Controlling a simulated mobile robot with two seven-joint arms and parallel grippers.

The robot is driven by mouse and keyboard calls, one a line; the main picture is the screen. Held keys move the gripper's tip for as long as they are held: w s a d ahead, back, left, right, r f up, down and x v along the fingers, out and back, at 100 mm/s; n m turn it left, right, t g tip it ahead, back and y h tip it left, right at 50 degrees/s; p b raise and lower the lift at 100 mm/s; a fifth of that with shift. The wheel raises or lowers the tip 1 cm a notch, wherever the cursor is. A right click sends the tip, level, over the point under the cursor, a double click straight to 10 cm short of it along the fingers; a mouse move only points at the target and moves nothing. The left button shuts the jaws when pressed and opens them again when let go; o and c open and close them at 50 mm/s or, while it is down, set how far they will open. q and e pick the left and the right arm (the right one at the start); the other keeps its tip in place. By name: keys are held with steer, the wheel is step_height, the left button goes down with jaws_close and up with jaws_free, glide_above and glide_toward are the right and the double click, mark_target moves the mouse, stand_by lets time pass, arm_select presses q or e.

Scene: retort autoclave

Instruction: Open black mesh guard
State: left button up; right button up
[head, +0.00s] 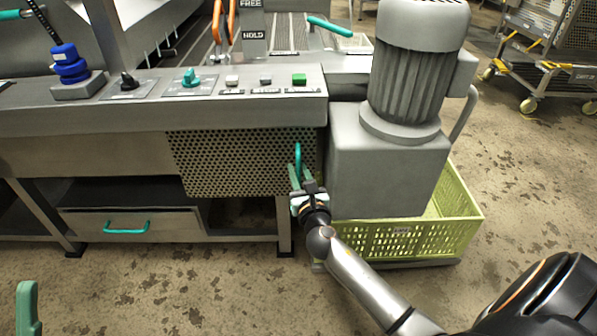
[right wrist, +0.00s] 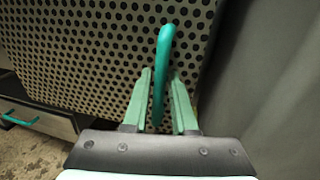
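The mesh guard (head: 225,160) is a dark perforated panel on the front of the machine, below the control panel. It hangs flat and looks closed; it also fills much of the right wrist view (right wrist: 95,50). Its teal handle (head: 298,158) stands upright near the panel's right edge. My right gripper (head: 295,175) is at the handle. In the right wrist view the handle (right wrist: 162,70) runs between its two green fingers, with gaps visible on both sides, so the fingers are open around it. Only a green finger of my left gripper (head: 27,305) shows, at the lower left.
A grey motor housing (head: 385,165) stands close right of the guard, with a yellow-green crate (head: 465,215) around its base. A drawer with a teal handle (head: 127,228) is at the lower left. The control panel (head: 215,105) overhangs above. The floor in front is clear.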

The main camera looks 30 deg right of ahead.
jaws_close()
stand_by(1.0)
